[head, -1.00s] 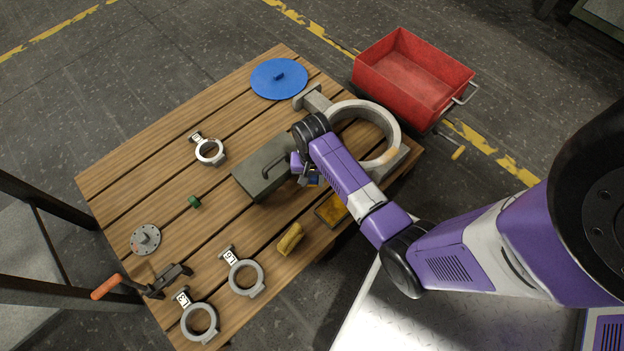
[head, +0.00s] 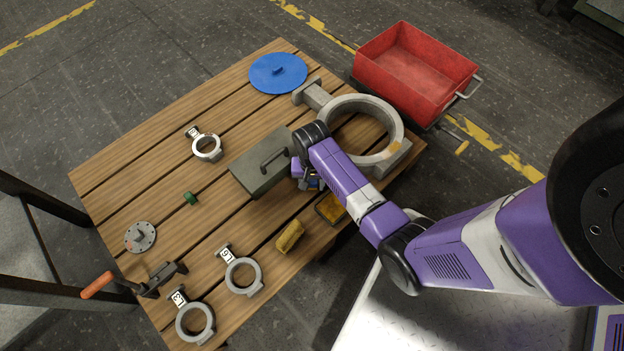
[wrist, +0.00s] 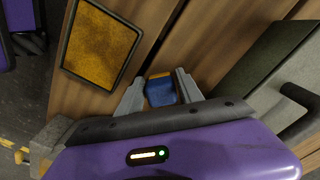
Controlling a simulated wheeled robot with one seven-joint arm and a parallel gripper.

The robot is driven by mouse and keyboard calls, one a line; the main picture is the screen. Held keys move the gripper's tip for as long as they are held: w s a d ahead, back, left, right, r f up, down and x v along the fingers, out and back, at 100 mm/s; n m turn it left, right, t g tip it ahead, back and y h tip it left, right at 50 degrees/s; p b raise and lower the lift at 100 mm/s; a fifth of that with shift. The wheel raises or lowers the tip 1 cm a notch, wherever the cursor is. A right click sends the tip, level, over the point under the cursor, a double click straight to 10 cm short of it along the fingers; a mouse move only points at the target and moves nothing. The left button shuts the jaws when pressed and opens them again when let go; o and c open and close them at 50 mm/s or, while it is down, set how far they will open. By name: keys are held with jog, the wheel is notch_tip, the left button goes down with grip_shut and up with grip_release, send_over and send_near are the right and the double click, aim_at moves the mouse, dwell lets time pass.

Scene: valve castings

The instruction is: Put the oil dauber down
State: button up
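The oil dauber (wrist: 160,92), a small blue block with a yellow end, sits between the two grey fingers of my gripper (wrist: 160,88) in the wrist view. The fingers press on its sides. In the head view the dauber (head: 313,184) is a small blue patch, mostly hidden by my purple wrist. My gripper (head: 309,181) is over the wooden table (head: 120,190), between the grey toolbox and a dark-rimmed tray with a yellow-brown pad (wrist: 103,42). I cannot tell whether the dauber touches the boards.
The grey toolbox (head: 262,165) is close left of my gripper. A large ring casting (head: 350,108) lies behind it. The pad tray (head: 331,208) and a yellow block (head: 290,236) are in front. Several small rings and a blue disc (head: 278,72) lie around; a red cart (head: 415,75) stands beyond.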

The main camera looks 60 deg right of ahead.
aim_at(312, 182)
jog(key=shift+o, duration=0.9)
notch_tip(312, 182, up, 12)
jog(key=p, duration=0.6)
jog(key=s+a+r+n+t+h, duration=0.25)
jog(key=s+a+n+t, duration=0.4)
jog(key=s+a, duration=0.4)
jog(key=s+a+r+n+t, duration=0.2)
jog(key=r, duration=0.7)
jog(key=s+a+r+n+t+y, duration=0.1)
jog(key=s+a+r+t, duration=0.2)
jog(key=r, duration=0.6)
jog(key=s+a+r+n+t+y, duration=0.1)
jog(key=s+a+r+n+t, duration=0.1)
jog(key=r, duration=0.7)
jog(key=shift+s+a+r+n+t, duration=0.25)
jog(key=shift+s+n+t, duration=0.1)
jog(key=shift+t, duration=0.4)
jog(key=shift+r+y+p, duration=0.1)
jog(key=shift+y+p, duration=0.15)
jog(key=shift+p, duration=0.05)
